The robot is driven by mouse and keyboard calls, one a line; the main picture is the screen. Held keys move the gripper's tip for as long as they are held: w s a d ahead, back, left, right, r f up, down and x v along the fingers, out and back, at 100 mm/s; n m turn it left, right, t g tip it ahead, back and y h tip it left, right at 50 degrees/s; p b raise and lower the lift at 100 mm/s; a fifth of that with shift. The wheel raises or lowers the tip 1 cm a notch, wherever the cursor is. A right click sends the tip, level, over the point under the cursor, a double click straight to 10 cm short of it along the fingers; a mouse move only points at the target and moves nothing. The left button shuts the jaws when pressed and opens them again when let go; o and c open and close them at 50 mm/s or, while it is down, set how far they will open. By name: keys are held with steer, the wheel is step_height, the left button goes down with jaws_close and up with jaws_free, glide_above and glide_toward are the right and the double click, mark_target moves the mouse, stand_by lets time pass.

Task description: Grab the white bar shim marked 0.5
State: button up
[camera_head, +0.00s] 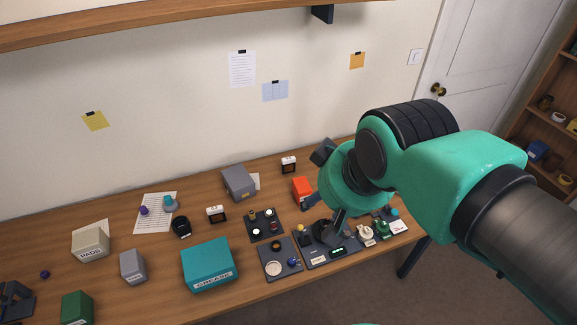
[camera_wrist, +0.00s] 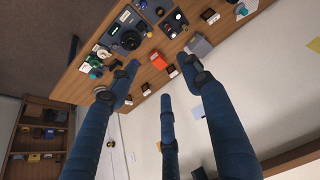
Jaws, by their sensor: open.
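I cannot pick out a white bar shim marked 0.5 for certain, as no such marking is readable. A small white flat piece (camera_head: 318,260) lies at the front left of the dark station (camera_head: 345,262) with a lit green display; whether it is a shim or a label I cannot tell. The station also shows in the wrist view (camera_wrist: 130,32). My gripper (camera_head: 322,195) is open and empty above the right part of the workbench. In the wrist view its blue fingers (camera_wrist: 152,92) are spread, with nothing between them. My arm hides part of the bench's back right.
A dark tray with a round white dish (camera_head: 273,269) stands left of the station. A teal grease box (camera_head: 208,266), a grey box (camera_head: 238,184) and a red-orange block (camera_head: 302,189) stand nearby. Cream and green small parts (camera_head: 366,234) crowd the right. Bare wood lies at front centre.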

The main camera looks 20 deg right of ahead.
steer(key=w+r+n+p, duration=0.1)
steer(key=w+r+n, duration=0.15)
steer(key=w, duration=0.55)
steer(key=n+g+p, duration=0.6)
steer(key=n+p, duration=0.2)
steer(key=n, duration=0.7)
glide_above(289, 165)
steer(key=w, duration=0.1)
step_height(289, 165, down, 34)
steer(key=f, duration=0.1)
steer(key=shift+w+a+r, duration=0.1)
steer(key=shift+w+r, duration=0.1)
steer(key=shift+r, duration=0.05)
steer(key=shift+f, duration=0.15)
steer(key=shift+f, duration=4.15)
